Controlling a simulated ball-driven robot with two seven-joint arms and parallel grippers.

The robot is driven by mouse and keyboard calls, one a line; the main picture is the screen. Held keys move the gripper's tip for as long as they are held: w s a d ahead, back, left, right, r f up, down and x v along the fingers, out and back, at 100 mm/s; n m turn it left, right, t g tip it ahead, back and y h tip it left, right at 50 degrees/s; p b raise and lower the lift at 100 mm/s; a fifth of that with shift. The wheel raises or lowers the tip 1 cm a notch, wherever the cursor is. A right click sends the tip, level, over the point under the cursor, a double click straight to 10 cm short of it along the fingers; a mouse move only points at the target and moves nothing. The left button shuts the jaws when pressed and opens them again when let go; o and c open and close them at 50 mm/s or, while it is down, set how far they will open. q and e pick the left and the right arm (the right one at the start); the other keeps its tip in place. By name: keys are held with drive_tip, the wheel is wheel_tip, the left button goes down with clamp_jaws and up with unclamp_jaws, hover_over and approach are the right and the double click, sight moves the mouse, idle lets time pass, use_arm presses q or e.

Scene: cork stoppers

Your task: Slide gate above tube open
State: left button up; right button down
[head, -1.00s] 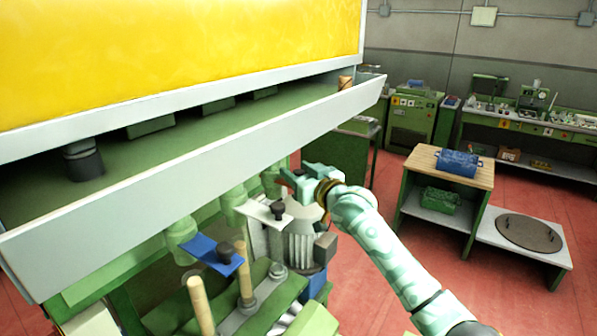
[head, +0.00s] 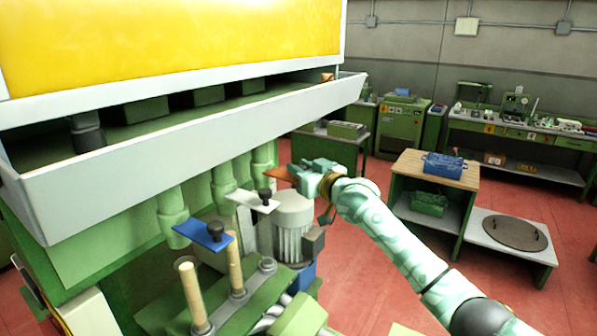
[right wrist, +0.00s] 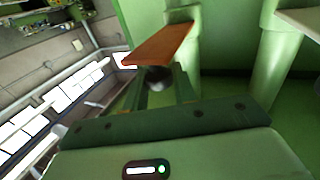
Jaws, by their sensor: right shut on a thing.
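My right gripper (head: 303,175) is shut on the dark knob (right wrist: 158,75) of the orange gate (head: 281,173). In the right wrist view the orange gate (right wrist: 160,45) is a flat plate reaching away from the fingers to a green pipe (right wrist: 182,25). In the head view the gate's inner end is beside the farthest green pipe (head: 263,155). A white gate (head: 245,199) and a blue gate (head: 200,233), each with a black knob, stick out at the nearer pipes. My left gripper is not in view.
Two tan rods (head: 190,295) stand upright on the green machine below the gates. A grey motor (head: 293,222) stands under my right gripper. The long grey trough (head: 200,145) hangs above the pipes. Red floor (head: 385,285) lies open to the right.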

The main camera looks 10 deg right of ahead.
drive_tip(key=c, duration=1.3)
unclamp_jaws()
drive_tip(key=shift+d+r, duration=0.1)
drive_tip(key=shift+o, duration=0.6)
drive_tip(key=shift+d, duration=0.1)
drive_tip(key=shift+s, duration=0.3)
use_arm(q)
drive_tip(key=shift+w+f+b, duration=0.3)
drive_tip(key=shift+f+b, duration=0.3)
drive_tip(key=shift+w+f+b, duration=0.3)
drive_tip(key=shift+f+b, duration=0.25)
drive_tip(key=shift+b, duration=0.05)
use_arm(e)
drive_tip(key=v, duration=1.5)
drive_tip(key=shift+s+d, duration=0.25)
drive_tip(key=shift+s, duration=0.05)
